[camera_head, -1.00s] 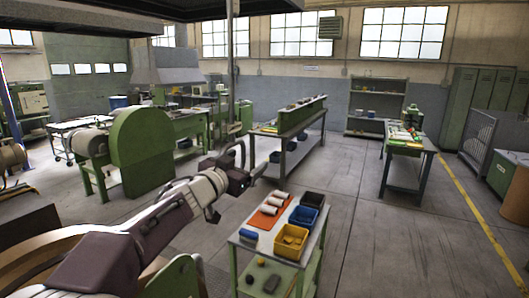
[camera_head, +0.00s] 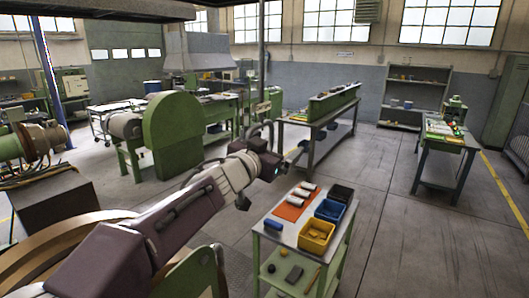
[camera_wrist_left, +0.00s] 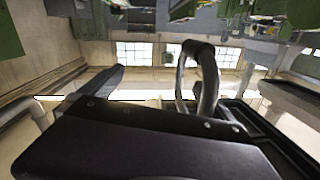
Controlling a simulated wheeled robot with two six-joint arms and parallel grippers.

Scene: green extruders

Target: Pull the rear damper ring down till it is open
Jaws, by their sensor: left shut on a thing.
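My left arm reaches in from the lower left of the head view. Its dark gripper (camera_head: 264,143) is at the middle, at the foot of a grey loop, the damper ring (camera_head: 271,131). The ring stands out just above the gripper's dark body, below a thin vertical rod (camera_head: 262,60). In the left wrist view the ring (camera_wrist_left: 208,75) shows as a curved grey bar beyond the dark gripper body. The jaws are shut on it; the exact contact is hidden. My right gripper is not in view.
A small cart with a yellow bin (camera_head: 316,236), a blue bin (camera_head: 330,209) and white cylinders stands to the right below the gripper. A green machine (camera_head: 173,135) stands behind the arm at left. Open floor (camera_head: 410,225) lies at right.

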